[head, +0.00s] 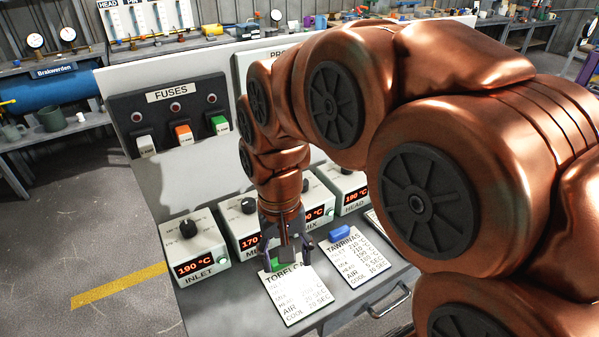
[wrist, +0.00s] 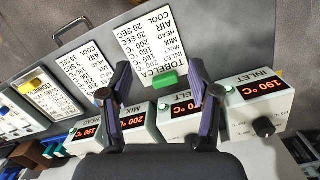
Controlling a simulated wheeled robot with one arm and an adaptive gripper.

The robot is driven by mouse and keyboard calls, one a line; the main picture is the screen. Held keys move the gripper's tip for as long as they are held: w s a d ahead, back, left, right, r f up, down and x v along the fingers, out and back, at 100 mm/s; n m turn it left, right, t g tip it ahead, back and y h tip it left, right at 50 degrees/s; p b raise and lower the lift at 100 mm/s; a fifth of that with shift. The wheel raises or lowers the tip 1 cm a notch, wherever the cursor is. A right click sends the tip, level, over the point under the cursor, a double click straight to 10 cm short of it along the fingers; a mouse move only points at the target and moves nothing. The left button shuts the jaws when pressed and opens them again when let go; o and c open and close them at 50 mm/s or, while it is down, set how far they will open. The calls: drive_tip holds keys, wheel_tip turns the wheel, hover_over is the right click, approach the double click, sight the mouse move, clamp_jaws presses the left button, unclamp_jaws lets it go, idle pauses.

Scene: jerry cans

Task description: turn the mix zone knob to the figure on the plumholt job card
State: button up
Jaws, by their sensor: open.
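The mix zone box (wrist: 133,117) reads 200 °C in the wrist view. In the head view it is mostly behind my arm, and I cannot make out its knob clearly. My gripper (head: 287,245) is open and empty above the front of the boxes. In the wrist view its two fingers (wrist: 160,76) frame the Tobelca card (wrist: 148,42) and its green block. The Tawrinas card (head: 356,258), with a blue block, lies to the right in the head view. A third card (wrist: 52,98), with a yellow block, shows in the wrist view; I cannot read its title.
The inlet box (head: 193,254) reads 190 °C, the melt box (head: 241,232) 170 °C and the head box (head: 349,190) 190 °C. A fuse panel (head: 170,115) stands behind them. A drawer handle (head: 390,302) is at the bench front. Bare floor lies left.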

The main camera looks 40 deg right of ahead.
drive_tip(key=w+d+r+m+p, duration=0.1)
drive_tip(key=w+d+m, duration=0.3)
drive_tip(key=w+d, duration=0.2)
drive_tip(key=w+d+r+m+p, duration=0.1)
drive_tip(key=w+d+m+p, duration=0.1)
drive_tip(key=w+d+m, duration=0.2)
drive_tip(key=w+d+r+m+t+p, duration=0.1)
drive_tip(key=w+d+m, duration=0.3)
drive_tip(key=w+d, duration=0.3)
drive_tip(key=shift+w+d+r+m+p, duration=0.1)
drive_tip(key=shift+w+d+m+p, duration=0.1)
drive_tip(key=shift+w, duration=0.6)
drive_tip(key=shift+w+d+r+m+p, duration=0.1)
drive_tip(key=shift+w+d+p, duration=0.1)
drive_tip(key=shift+w, duration=0.6)
drive_tip(key=shift+f, duration=0.15)
drive_tip(key=shift+f+p, duration=1.45)
drive_tip(key=shift+f, duration=2.3)
drive_tip(key=c, duration=1.2)
